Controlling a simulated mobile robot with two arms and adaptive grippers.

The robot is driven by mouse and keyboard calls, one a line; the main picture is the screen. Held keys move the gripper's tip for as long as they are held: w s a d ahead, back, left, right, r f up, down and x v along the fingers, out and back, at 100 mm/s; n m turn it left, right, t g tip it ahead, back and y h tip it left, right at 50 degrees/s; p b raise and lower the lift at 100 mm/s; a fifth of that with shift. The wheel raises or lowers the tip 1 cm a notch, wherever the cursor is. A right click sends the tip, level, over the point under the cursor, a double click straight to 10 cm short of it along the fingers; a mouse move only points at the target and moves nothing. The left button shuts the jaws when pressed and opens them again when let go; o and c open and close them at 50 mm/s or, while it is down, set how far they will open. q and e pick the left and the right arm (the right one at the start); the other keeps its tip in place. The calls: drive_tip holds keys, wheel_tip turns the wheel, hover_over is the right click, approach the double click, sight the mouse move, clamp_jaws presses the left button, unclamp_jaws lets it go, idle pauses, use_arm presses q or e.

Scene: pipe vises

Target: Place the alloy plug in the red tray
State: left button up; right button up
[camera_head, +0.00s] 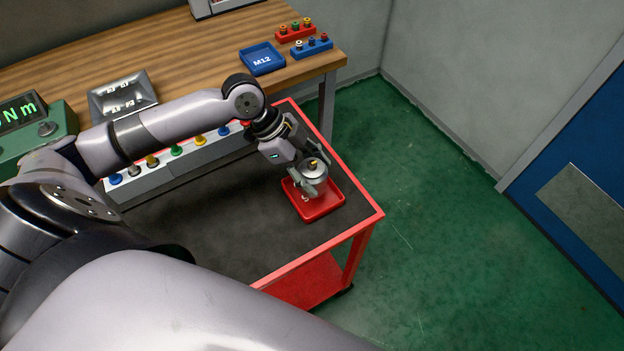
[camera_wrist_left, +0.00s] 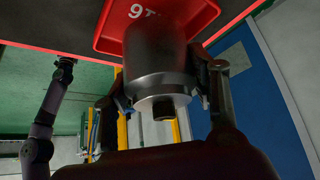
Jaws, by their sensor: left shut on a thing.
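The alloy plug (camera_head: 314,169) is a grey metal cylinder with a small brass-coloured knob on top in the head view. My left gripper (camera_head: 309,174) is shut on it, with a finger on either side. The plug also fills the middle of the left wrist view (camera_wrist_left: 155,60), between the fingers (camera_wrist_left: 165,85). The red tray (camera_head: 325,210) lies directly under the plug on the cart. Its red surface with white lettering also shows in the left wrist view (camera_wrist_left: 190,14). I cannot tell whether the plug touches the tray floor. A grey arm, seemingly my right, shows in the left wrist view; its gripper (camera_wrist_left: 64,68) is too small to read.
The red-framed cart (camera_head: 270,267) has a dark top, free left of the tray. A grey rack (camera_head: 150,180) with several coloured knobs runs along its back. Behind, a wooden bench (camera_head: 190,62) holds a blue M12 tray (camera_head: 262,60) and a metal tray (camera_head: 122,97).

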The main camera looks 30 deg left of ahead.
sight(312, 182)
use_arm(q)
wheel_tip(312, 182, down, 4)
drive_tip(key=shift+r, duration=0.25)
drive_tip(key=o, duration=1.5)
drive_tip(key=shift+f, duration=0.1)
drive_tip(key=v, duration=1.2)
drive_tip(key=shift+b, duration=0.35)
